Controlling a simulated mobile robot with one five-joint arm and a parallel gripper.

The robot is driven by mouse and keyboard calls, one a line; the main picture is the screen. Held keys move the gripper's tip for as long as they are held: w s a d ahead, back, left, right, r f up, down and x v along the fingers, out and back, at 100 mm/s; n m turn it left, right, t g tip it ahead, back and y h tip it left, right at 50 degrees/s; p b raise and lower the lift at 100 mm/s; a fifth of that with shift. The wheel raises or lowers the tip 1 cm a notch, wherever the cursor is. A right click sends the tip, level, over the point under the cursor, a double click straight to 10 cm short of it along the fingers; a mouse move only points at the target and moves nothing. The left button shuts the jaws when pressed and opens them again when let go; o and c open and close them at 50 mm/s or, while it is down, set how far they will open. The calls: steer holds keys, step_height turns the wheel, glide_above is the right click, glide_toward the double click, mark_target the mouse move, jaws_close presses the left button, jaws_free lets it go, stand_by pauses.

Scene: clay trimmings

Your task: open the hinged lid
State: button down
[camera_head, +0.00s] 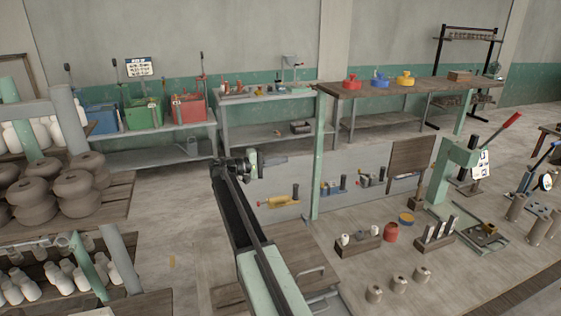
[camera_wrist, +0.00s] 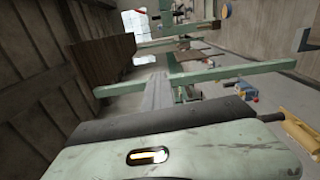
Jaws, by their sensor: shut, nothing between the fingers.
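A flat wooden lid (camera_head: 289,247) with a metal bar handle (camera_head: 310,273) lies low at the bottom centre of the head view. It looks closed, and my arm hides part of it. Its hinge cannot be made out. My gripper (camera_head: 272,160) is at the far end of my raised arm, well above and beyond the lid in the head view, and apart from it. It is shut and empty.
A workbench (camera_head: 460,275) on the right holds small pots, tool blocks and a green press (camera_head: 455,165) with a red lever. Shelves of clay pots (camera_head: 75,195) are close on the left. Open floor (camera_head: 175,215) lies between.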

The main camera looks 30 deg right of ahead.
stand_by(0.5)
steer(key=c, duration=1.5)
jaws_free()
steer(key=shift+a, duration=0.1)
steer(key=v, duration=0.7)
steer(key=shift+a, duration=0.3)
